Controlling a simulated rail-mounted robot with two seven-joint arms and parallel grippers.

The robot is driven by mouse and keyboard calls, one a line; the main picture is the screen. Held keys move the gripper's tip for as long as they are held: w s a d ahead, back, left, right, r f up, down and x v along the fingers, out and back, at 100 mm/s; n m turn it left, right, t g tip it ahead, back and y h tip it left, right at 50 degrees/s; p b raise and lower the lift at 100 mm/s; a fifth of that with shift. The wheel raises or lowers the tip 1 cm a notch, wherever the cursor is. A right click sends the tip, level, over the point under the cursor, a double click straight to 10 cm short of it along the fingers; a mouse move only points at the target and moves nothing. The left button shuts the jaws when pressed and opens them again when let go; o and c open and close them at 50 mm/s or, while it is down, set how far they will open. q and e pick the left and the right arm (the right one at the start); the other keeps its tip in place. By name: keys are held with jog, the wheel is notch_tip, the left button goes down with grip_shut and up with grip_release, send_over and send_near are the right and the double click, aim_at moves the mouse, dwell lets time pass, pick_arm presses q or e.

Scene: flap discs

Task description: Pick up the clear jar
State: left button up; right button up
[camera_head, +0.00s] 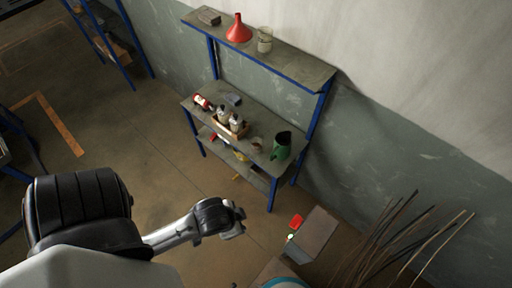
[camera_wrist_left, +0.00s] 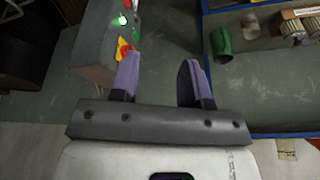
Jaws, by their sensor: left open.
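A clear jar (camera_head: 264,39) stands upright on the top board of the blue-framed shelf (camera_head: 310,70), right of a red funnel (camera_head: 238,30). My left gripper (camera_head: 238,222) is in front of the shelf, low and far from the jar. In the left wrist view my left gripper (camera_wrist_left: 158,68) is open, with nothing between its two fingers. That view shows the lower shelf items, and I cannot make out the top-board jar there. My right gripper is not in view.
Floor is open at left.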

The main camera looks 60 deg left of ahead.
pick_arm(q)
jog(key=shift+o, duration=0.3)
jog(key=o, duration=1)
jog(key=shift+d, duration=0.2)
jog(key=shift+c, duration=0.2)
jog(key=shift+a, duration=0.2)
